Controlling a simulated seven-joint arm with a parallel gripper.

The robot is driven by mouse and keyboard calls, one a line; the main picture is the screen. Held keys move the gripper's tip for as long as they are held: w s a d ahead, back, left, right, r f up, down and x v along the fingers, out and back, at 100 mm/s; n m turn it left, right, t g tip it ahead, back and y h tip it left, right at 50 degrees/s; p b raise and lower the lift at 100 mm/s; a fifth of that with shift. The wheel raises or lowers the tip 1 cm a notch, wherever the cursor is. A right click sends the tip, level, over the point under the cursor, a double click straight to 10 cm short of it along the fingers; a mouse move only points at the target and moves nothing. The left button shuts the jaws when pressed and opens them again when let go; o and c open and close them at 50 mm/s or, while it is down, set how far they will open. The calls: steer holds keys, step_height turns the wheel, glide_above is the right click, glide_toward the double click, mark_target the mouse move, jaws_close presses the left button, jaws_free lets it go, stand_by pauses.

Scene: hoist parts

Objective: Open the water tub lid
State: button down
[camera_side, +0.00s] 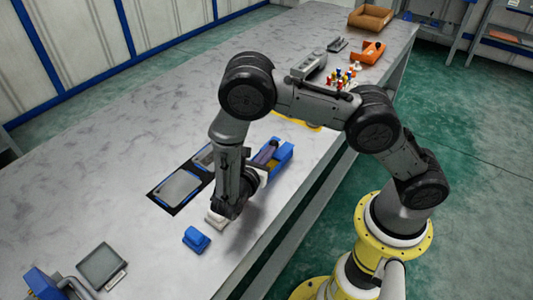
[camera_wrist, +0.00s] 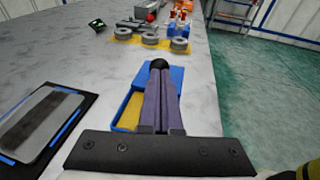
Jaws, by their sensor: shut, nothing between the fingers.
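My gripper (camera_wrist: 160,78) is shut, its two long grey-purple fingers together and reaching forward over a blue tub (camera_wrist: 177,76). In the side view my gripper (camera_side: 270,147) points toward the back right, above the blue tub (camera_side: 286,155). A dark round knob (camera_wrist: 160,63) shows just at the fingertips; I cannot tell whether they touch it. A yellow surface (camera_wrist: 131,110) shows at the tub's left side. The fingers hide much of the tub, so I cannot make out its lid's edges.
A grey plate with blue edges (camera_side: 179,187) lies on a black mat to the left. A small blue block (camera_side: 196,238) sits near the front. Grey rings (camera_wrist: 150,39) stand on a yellow mat beyond the tub. An orange bin (camera_side: 372,52) is farther back.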

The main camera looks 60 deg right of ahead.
steer(key=v, duration=1.3)
steer(key=shift+s+a+r, duration=0.1)
steer(key=shift+a+r, duration=0.05)
steer(key=shift+a, duration=0.15)
steer(key=s+d+r+m+g+y, duration=0.25)
steer(key=d+r+m, duration=0.25)
steer(key=d+r, duration=0.25)
steer(key=s+d+r+m+g+y, duration=0.1)
steer(key=d+r+m+g+y, duration=0.1)
steer(key=d+r+m+y, duration=0.5)
steer(key=s+d+r+m+t+y, duration=0.2)
steer(key=s+r+m+t, duration=0.3)
steer(key=s, duration=0.6)
steer(key=shift+s+a+f+m+t+y, duration=0.1)
steer(key=shift+s+a+m+t+y, duration=0.25)
steer(key=shift+a+m+y, duration=0.45)
steer(key=shift+s+a+f+m+t+y, duration=0.1)
steer(key=shift+s+a+m+t+y, duration=0.2)
steer(key=shift+a+y, duration=0.5)
steer(key=shift+s+a+m+t+y, duration=0.4)
steer(key=shift+a+m+y, duration=0.1)
steer(key=shift+a, duration=0.65)
